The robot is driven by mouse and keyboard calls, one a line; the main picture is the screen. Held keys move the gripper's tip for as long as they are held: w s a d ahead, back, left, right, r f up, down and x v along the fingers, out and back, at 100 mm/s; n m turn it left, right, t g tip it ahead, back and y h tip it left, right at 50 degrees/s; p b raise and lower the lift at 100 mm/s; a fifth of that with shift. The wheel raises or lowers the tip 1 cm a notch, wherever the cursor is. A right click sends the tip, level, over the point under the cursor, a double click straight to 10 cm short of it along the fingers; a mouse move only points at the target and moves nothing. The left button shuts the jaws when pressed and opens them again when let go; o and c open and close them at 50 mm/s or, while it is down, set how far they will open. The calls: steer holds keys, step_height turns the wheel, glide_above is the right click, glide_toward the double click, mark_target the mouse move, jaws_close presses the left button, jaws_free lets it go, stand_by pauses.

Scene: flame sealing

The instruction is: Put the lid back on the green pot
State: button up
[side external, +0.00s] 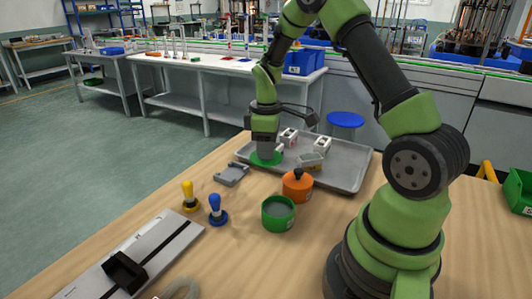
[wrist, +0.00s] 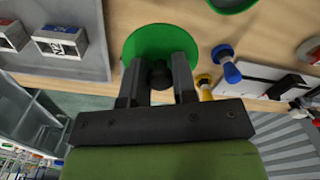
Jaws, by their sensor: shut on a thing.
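The green lid (wrist: 160,40) is a round disc with a dark knob (wrist: 160,75). My gripper (wrist: 158,85) is shut on this knob, with one finger on each side. In the side external view the lid (side external: 265,159) is under my gripper (side external: 265,150), by the left part of the grey tray. I cannot tell whether it touches anything below. The green pot (side external: 278,214) stands upright and open on the table, nearer the camera and apart from the lid. Part of its rim shows at the top of the wrist view (wrist: 232,5).
An orange pot with its lid on (side external: 297,186) stands close behind the green pot. The grey tray (side external: 345,178) holds several small white items. A grey part (side external: 232,174), a yellow-handled tool (side external: 189,197) and a blue-handled tool (side external: 216,210) stand left. A rail plate (side external: 150,245) lies front left.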

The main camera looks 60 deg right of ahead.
steer(key=s+a+r+n, duration=0.1)
steer(key=s+a+n, duration=0.3)
steer(key=s+a, duration=0.3)
steer(key=shift+n, duration=0.3)
steer(key=shift+a+f, duration=0.1)
steer(key=shift+f, duration=3.05)
steer(key=shift+f, duration=0.15)
steer(key=o, duration=1.5)
steer(key=shift+c, duration=0.2)
step_height(320, 180, up, 7)
